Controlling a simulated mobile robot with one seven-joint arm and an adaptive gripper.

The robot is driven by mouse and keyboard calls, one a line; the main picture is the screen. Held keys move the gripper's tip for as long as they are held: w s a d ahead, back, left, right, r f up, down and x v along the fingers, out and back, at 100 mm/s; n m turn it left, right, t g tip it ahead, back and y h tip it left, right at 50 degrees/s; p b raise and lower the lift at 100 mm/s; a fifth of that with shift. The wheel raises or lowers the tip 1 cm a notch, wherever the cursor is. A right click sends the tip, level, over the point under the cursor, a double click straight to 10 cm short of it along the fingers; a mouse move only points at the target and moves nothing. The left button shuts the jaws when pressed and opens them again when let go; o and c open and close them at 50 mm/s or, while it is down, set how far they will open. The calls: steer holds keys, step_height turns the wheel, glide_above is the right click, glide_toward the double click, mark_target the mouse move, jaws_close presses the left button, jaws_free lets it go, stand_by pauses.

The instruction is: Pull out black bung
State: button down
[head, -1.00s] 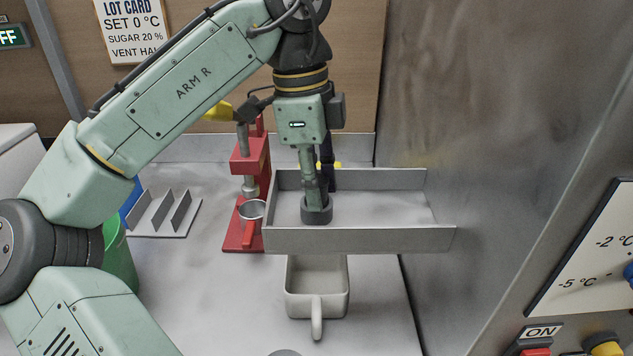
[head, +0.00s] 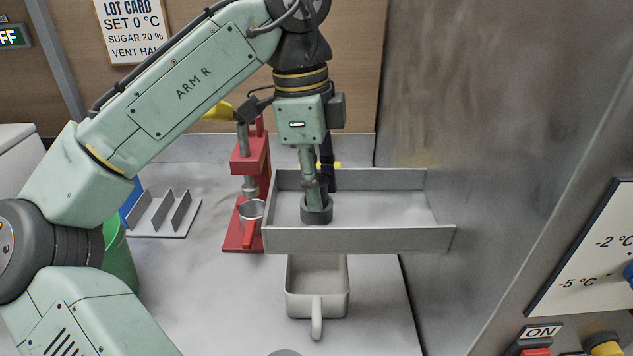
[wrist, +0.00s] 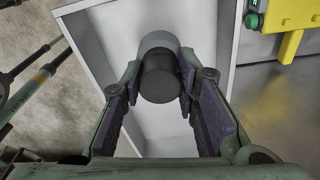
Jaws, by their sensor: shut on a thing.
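The black bung (wrist: 160,82) shows in the wrist view as a short dark cylinder between my two fingertips. A lighter grey round collar (wrist: 158,42) lies directly behind it, against the tray. My gripper (head: 316,187) points straight down into the grey tray (head: 360,240) in the head view and is shut on the bung. The dark grey collar (head: 316,213) sits on the tray floor at its left part, around or just under my fingertips. The fingers largely hide the bung in the head view, so I cannot tell how deep it sits.
A white handled pan (head: 317,300) stands below the tray's front wall. A red press (head: 250,160) with a small cup (head: 251,210) is close on the left. A grey slotted rack (head: 165,215) is further left. A metal wall (head: 480,120) bounds the right.

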mark_target(321, 180)
steer(key=shift+r, duration=0.65)
steer(key=c, duration=1.8)
jaws_free()
jaws_close()
steer(key=shift+r, duration=2)
